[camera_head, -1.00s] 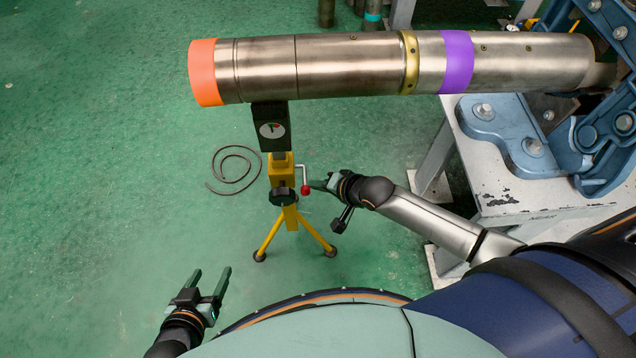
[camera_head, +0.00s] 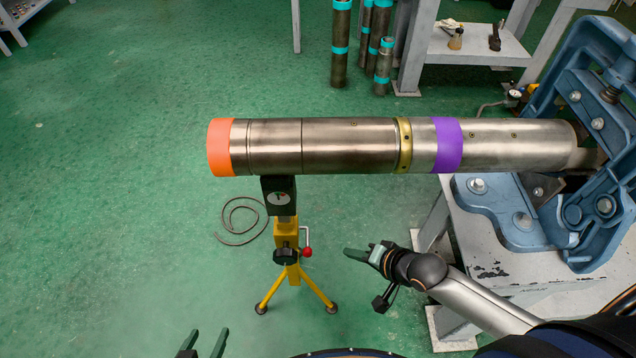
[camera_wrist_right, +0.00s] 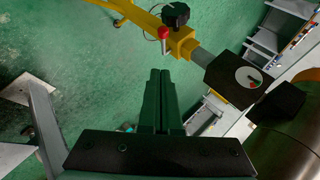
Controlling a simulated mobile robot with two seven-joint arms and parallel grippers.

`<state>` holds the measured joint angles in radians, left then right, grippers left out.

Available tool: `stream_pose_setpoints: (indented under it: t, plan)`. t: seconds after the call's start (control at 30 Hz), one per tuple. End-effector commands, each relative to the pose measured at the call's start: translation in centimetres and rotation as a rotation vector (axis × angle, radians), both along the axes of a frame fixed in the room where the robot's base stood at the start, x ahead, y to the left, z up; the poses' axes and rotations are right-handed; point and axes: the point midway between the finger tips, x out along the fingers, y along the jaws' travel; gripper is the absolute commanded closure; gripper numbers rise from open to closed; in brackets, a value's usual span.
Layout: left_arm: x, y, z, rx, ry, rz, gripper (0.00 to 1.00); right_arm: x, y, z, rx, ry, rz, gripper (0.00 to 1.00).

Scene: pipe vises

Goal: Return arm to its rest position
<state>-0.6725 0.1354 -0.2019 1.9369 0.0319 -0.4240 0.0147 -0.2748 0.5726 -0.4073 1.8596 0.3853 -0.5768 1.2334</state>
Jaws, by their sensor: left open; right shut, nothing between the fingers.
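My right gripper (camera_head: 357,255) is shut and empty, to the right of the yellow pipe stand (camera_head: 289,272) and apart from its red-knobbed crank (camera_head: 306,252). In the right wrist view its closed fingers (camera_wrist_right: 160,92) point toward the stand (camera_wrist_right: 180,40), with nothing between them. My left gripper (camera_head: 205,345) is open and empty at the bottom edge; only its fingertips show. The long steel pipe (camera_head: 350,145) lies level, with an orange band at its left end and a purple band further right. The stand's black head (camera_head: 278,194) is under its left part.
The blue vise (camera_head: 590,150) on a grey bench (camera_head: 490,250) holds the pipe's right end, close to my right arm. A coiled cable (camera_head: 240,220) lies on the green floor. Several upright pipes (camera_head: 375,45) and a shelf (camera_head: 475,45) stand behind. The left floor is clear.

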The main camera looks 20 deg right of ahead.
Motion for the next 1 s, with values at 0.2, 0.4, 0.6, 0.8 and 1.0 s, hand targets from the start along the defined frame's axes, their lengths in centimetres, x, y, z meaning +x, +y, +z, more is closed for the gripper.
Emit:
stream_pose_setpoints:
  t: [0.2,0.4,0.6,0.8,1.0]
  plan:
    - [0.0,0.1,0.1,0.001,0.002,0.001,0.32,-0.1,0.1,0.1,-0.007,-0.005,0.007,1.0]
    - [0.0,0.2,2.1,0.003,0.003,0.002,0.32,-2.0,1.6,1.6,-0.13,-0.103,0.134,1.0]
    - [0.1,0.6,4.8,0.008,-0.004,0.011,0.32,-5.2,2.5,3.5,-0.407,-0.25,0.337,1.0]
    - [0.2,0.9,6.4,0.01,-0.012,0.017,0.32,-7.9,2.2,4.5,-0.654,-0.322,0.496,1.0]
    - [0.0,0.9,6.6,0.009,-0.01,0.019,0.32,-8.8,1.9,4.6,-0.752,-0.34,0.562,1.0]
